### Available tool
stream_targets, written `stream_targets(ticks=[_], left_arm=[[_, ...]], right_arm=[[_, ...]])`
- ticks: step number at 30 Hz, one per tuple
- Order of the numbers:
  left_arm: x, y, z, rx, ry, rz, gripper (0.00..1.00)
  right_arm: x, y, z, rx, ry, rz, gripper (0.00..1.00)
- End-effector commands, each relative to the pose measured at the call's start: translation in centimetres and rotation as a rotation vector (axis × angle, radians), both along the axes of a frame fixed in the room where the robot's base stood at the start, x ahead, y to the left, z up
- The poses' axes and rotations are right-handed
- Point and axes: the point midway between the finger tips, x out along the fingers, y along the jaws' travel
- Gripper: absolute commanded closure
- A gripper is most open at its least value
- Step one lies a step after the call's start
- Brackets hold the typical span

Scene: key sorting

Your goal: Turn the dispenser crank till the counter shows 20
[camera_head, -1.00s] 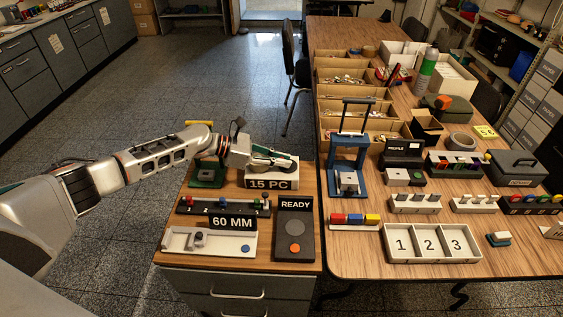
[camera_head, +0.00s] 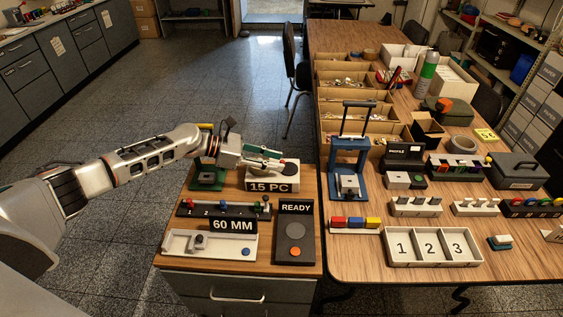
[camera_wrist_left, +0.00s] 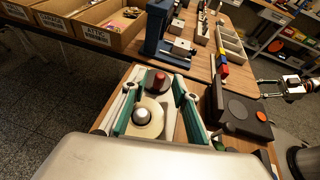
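The dispenser is a pale box with a "15 PC" counter (camera_head: 272,186) on its front, on the small wooden cabinet. In the left wrist view its top carries a dark disc (camera_wrist_left: 150,88) with an upright red knob (camera_wrist_left: 159,79), and a cream disc (camera_wrist_left: 152,129) with a silver dome. My left gripper (camera_head: 266,158) is just over the dispenser top. Its green-lined fingers (camera_wrist_left: 155,100) are spread apart on either side of the discs, with nothing clamped between them.
A "READY" panel (camera_head: 295,225), a "60 MM" sign (camera_head: 233,225) and a peg rack (camera_head: 190,208) share the cabinet top. A green-based device (camera_head: 207,178) stands left of the dispenser. A blue press (camera_head: 347,160) and a numbered tray (camera_head: 400,258) are on the big table.

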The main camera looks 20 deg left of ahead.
Motion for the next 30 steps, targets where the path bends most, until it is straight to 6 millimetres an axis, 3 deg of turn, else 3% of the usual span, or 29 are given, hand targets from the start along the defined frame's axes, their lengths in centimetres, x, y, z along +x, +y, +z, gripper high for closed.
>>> stream_targets(ticks=[6, 12, 30], left_arm=[[-1.9, 4.0, 1.7, 0.002, 0.001, 0.002, 0.71], [-3.0, 6.4, 2.9, -0.001, 0.001, 0.002, 0.71], [-3.5, 7.4, 3.4, -0.001, 0.0, 0.0, 0.71]], right_arm=[[0.1, 0.0, 0.1, 0.001, -0.002, 0.0, 0.6], [0.1, 0.1, 0.1, 0.001, -0.003, 0.0, 0.6], [0.1, 0.1, 0.1, 0.003, -0.003, 0.001, 0.6]])
